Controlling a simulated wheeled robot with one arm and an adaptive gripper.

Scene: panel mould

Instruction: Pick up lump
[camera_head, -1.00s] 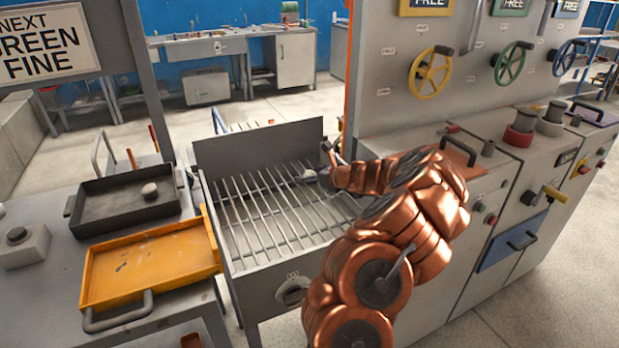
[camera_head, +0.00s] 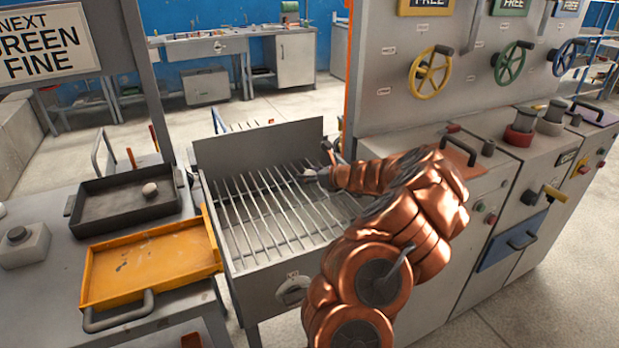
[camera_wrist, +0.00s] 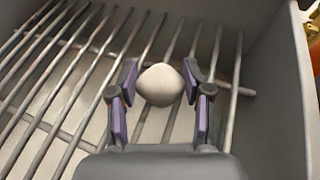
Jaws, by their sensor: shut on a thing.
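A pale rounded lump (camera_wrist: 160,85) is between the purple-padded fingers of my gripper (camera_wrist: 159,88) in the wrist view, over the metal bars. My gripper is shut on it. In the head view my gripper (camera_head: 322,172) is over the far right part of the barred rack (camera_head: 270,215), and the lump (camera_head: 309,173) is small and partly hidden there. Whether the lump still touches the bars is hard to tell. A second pale lump (camera_head: 149,189) sits in the dark tray on the left.
A dark tray (camera_head: 92,224) and an orange tray (camera_head: 150,268) stand on the bench left of the rack. The rack's raised back wall (camera_head: 258,148) is close behind my gripper. A grey panel with handwheels (camera_head: 431,72) stands at right. A grey button box (camera_head: 22,246) is at far left.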

